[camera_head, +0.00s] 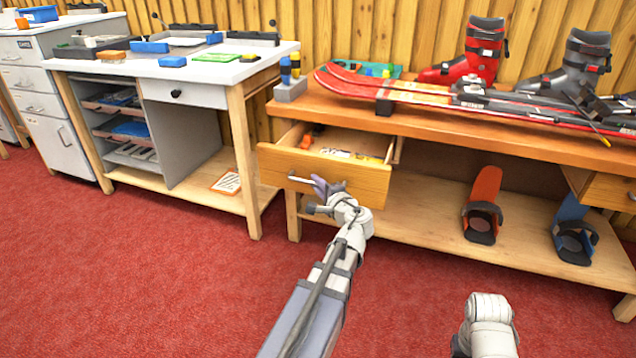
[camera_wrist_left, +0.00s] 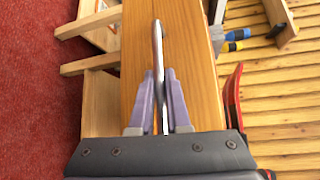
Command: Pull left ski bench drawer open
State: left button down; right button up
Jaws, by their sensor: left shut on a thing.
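The left drawer (camera_head: 345,180) of the wooden ski bench (camera_head: 440,125) stands partly out, with its inside showing. Several small items, some yellow and one orange-red, lie in it. Its metal bar handle (camera_head: 297,179) is on the front panel. My left gripper (camera_head: 322,188) is at the handle, in front of the panel. In the left wrist view, the purple fingers (camera_wrist_left: 159,78) are shut on the handle (camera_wrist_left: 158,45), one on each side of it, against the drawer's wooden front (camera_wrist_left: 190,85). My right arm shows at the bottom right of the head view, but its gripper does not.
Red skis (camera_head: 420,92) and ski boots (camera_head: 478,52) lie and stand on the bench top. Orange (camera_head: 485,200) and blue (camera_head: 572,230) boot-like pieces stand on its lower shelf. A white-topped workbench (camera_head: 200,68) is at the left. Red carpet in front of the drawer is clear.

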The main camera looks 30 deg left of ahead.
pick_arm(q)
jog(key=c, duration=0.9)
grip_release()
jog(key=shift+d, duration=0.1)
jog(key=p+v, duration=0.1)
jog(key=v, duration=0.6)
jog(key=shift+s+d, duration=0.15)
jog(key=shift+d, duration=0.15)
